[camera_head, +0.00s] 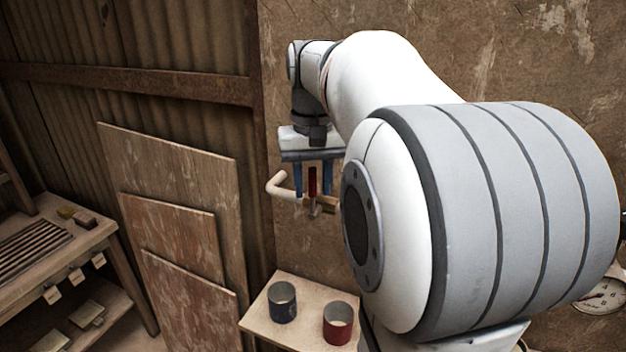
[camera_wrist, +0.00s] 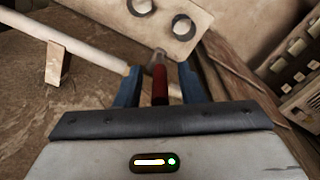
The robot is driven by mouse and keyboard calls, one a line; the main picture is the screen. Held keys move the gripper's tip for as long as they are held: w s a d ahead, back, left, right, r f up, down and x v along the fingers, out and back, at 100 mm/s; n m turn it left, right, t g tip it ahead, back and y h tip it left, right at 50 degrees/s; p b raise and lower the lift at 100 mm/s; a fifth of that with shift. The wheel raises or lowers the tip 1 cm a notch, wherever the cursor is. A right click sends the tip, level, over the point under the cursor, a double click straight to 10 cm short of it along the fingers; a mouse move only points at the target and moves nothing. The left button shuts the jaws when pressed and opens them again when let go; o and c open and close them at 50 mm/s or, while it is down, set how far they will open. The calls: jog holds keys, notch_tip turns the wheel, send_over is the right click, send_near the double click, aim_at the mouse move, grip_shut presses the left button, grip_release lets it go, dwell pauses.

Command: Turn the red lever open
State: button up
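The red lever (camera_head: 312,181) stands upright between the two blue fingers of my gripper (camera_head: 313,190) in the head view. In the wrist view the red lever (camera_wrist: 160,86) also lies between the fingers of my gripper (camera_wrist: 158,73). A gap shows on each side of the lever there, so my gripper is open around it and not clamped. The lever sits at a brass-coloured fitting (camera_head: 326,204) on a pale bent pipe (camera_head: 279,186). The pipe also shows in the wrist view (camera_wrist: 60,38). The lever's far end and pivot are partly hidden.
A small table (camera_head: 262,322) below holds a dark can (camera_head: 282,308) and a red can (camera_head: 337,331). Wooden boards (camera_head: 185,180) lean on the wall at the left. A slatted workbench (camera_head: 85,240) stands at far left. A round gauge (camera_head: 602,296) is at the right.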

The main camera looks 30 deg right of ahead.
jog(key=shift+c, duration=0.2)
grip_shut()
